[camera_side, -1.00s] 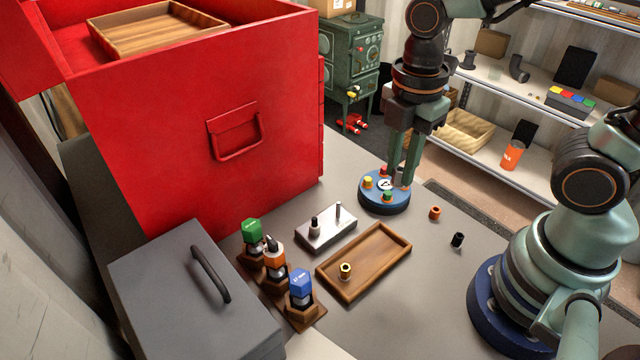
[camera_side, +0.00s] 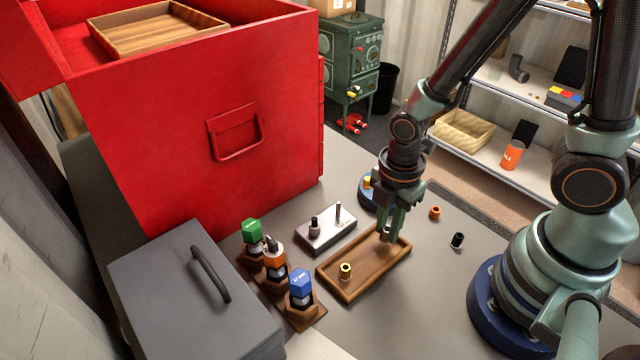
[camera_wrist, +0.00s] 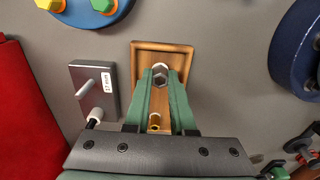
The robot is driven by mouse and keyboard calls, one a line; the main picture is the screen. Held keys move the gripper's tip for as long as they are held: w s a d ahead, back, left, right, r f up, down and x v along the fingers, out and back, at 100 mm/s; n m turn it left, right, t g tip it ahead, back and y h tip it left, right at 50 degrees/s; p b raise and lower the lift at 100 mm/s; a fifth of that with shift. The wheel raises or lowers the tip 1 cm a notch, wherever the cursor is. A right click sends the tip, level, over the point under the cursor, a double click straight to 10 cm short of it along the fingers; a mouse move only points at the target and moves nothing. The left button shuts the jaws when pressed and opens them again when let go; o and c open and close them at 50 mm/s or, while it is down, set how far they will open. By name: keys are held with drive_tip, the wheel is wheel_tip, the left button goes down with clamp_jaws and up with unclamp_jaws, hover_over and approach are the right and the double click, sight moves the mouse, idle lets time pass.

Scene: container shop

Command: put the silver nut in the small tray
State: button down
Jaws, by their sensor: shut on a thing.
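The small tray (camera_side: 338,293) is a shallow wooden tray on the grey bench; it also shows in the wrist view (camera_wrist: 138,58). My gripper (camera_side: 385,238) points down at the tray's far right end, its fingertips low over or inside it. In the wrist view my gripper (camera_wrist: 161,70) is shut on the silver nut (camera_wrist: 160,81), which shows between the fingertips. The fingers hide the nut in the side view, and I cannot tell whether it touches the tray floor. A brass nut (camera_side: 345,270) stands in the tray's near left part.
A metal block (camera_side: 320,236) with a peg and a small dark fitting stands left of the tray. The blue round stand (camera_side: 368,197) is behind my gripper. An orange nut (camera_side: 435,212) and a black nut (camera_side: 457,240) stand on the right. Hex-topped tools (camera_side: 300,283) stand left.

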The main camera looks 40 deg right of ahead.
drive_tip(key=shift+f, duration=0.75)
drive_tip(key=shift+f, duration=0.15)
drive_tip(key=c, duration=0.8)
unclamp_jaws()
drive_tip(key=shift+o, duration=0.2)
drive_tip(key=w+d+r+m+t, duration=0.2)
drive_tip(key=d+r+m, duration=0.1)
drive_tip(key=r+m, duration=0.6)
drive_tip(key=w+d+r+m+t, duration=0.2)
drive_tip(key=r+m, duration=0.7)
drive_tip(key=r, duration=0.5)
drive_tip(key=shift+d+r+t, duration=0.3)
drive_tip(key=shift+d+t, duration=0.5)
drive_tip(key=shift+d, duration=0.1)
